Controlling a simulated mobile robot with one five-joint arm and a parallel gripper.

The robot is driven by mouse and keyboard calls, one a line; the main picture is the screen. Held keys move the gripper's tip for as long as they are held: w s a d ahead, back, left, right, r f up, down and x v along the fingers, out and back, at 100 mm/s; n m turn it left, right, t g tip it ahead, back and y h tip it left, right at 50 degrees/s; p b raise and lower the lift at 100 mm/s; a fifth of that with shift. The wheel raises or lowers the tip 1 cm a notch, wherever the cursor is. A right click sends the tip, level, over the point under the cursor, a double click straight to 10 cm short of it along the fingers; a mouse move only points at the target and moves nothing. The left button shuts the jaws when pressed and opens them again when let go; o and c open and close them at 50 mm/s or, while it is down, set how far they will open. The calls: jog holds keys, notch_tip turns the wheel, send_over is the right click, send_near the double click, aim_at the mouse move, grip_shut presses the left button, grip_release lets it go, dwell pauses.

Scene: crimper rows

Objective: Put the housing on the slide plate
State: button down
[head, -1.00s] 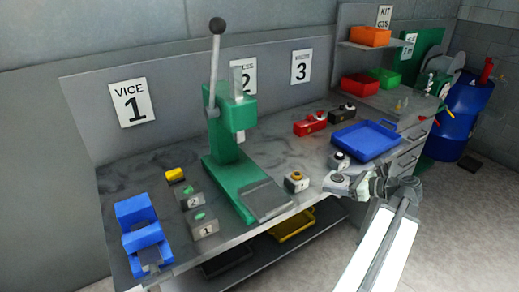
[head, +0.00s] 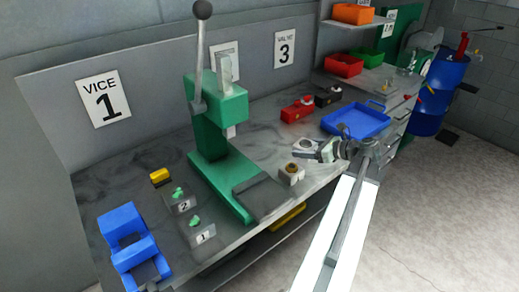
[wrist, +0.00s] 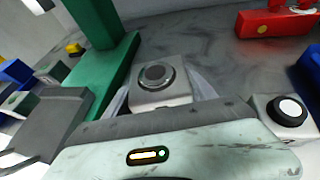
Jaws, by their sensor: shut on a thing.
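The housing (head: 305,146), a light grey block with a dark round ring on top, is in my gripper (head: 320,152) in the head view. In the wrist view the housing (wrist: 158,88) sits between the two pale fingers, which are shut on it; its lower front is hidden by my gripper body. The slide plate appears to be the dark grey plate (head: 263,199) at the foot of the green press. The housing is to the right of and behind this plate in the head view, apart from it. The grey plate (wrist: 52,118) shows at the left of the wrist view.
A block with a brass ring (head: 290,173) stands at the bench edge, between plate and gripper in the head view. The green press (head: 215,130) rises behind the plate. A block with a black-and-white knob (wrist: 288,110) is close right of my gripper. A blue tray (head: 357,119) lies behind.

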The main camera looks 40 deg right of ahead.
aim_at(284, 142)
jog(key=w+d+r+m+h, duration=0.1)
jog(key=w+d, duration=0.2)
jog(key=w, duration=0.3)
jog(key=w+d+m+h+p, duration=0.1)
jog(key=w+d, duration=0.2)
jog(key=w, duration=0.3)
jog(key=w+d+r+m+h, duration=0.1)
jog(key=w+d, duration=0.1)
jog(key=w, duration=0.4)
jog(key=f+b, duration=0.6)
jog(key=f, duration=0.1)
jog(key=f+b, duration=0.3)
jog(key=b, duration=0.1)
jog(key=shift+s+d+f, duration=0.15)
jog(key=shift+s, duration=0.2)
jog(key=shift+r, duration=0.2)
jog(key=c, duration=0.7)
grip_release()
jog(key=shift+f, duration=0.25)
jog(key=o, duration=0.4)
jog(key=shift+r, duration=0.1)
jog(key=shift+r, duration=0.2)
jog(key=p+v, duration=0.5)
jog(key=v, duration=0.7)
jog(key=shift+f, duration=0.1)
